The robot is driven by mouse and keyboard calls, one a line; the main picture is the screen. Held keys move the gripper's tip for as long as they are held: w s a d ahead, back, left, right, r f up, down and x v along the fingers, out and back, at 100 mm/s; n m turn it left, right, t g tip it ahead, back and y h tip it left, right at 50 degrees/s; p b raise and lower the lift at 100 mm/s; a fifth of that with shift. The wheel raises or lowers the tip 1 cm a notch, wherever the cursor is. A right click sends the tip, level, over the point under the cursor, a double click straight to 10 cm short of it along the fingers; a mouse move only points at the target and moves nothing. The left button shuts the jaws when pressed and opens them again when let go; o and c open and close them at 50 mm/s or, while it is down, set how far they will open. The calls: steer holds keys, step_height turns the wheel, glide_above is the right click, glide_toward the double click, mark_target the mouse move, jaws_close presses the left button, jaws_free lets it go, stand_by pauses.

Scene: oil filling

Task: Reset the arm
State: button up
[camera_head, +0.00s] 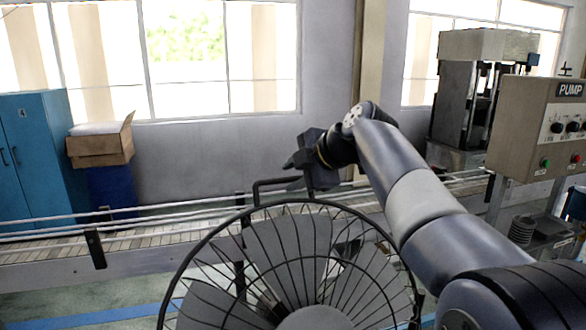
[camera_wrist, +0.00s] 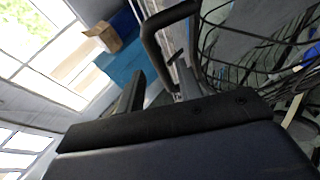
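My arm reaches from the lower right of the head view to my gripper (camera_head: 290,172), which is above the fan's top edge, close to the fan's black handle. Its two dark fingers look spread apart, with nothing visibly gripped. In the wrist view my gripper (camera_wrist: 158,88) shows its dark palm bar across the middle, with fingers rising from it. The fan's handle (camera_wrist: 166,18) loops just beyond them. I cannot tell whether the gripper touches the handle.
A large wire-caged fan (camera_head: 300,260) stands in front. A conveyor (camera_head: 150,235) runs behind it. A blue cabinet (camera_head: 35,150) and a cardboard box (camera_head: 100,148) are at left. A pump control box (camera_head: 540,125) and a grey machine (camera_head: 465,100) stand at right.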

mark_target(284, 180)
steer(key=p+x, duration=0.1)
steer(key=x, duration=0.5)
steer(key=shift+s+f, duration=0.1)
steer(key=shift+s+d+r+b, duration=0.2)
steer(key=shift+s+r+b, duration=0.15)
steer(key=shift+s, duration=0.25)
steer(key=shift+w, duration=0.2)
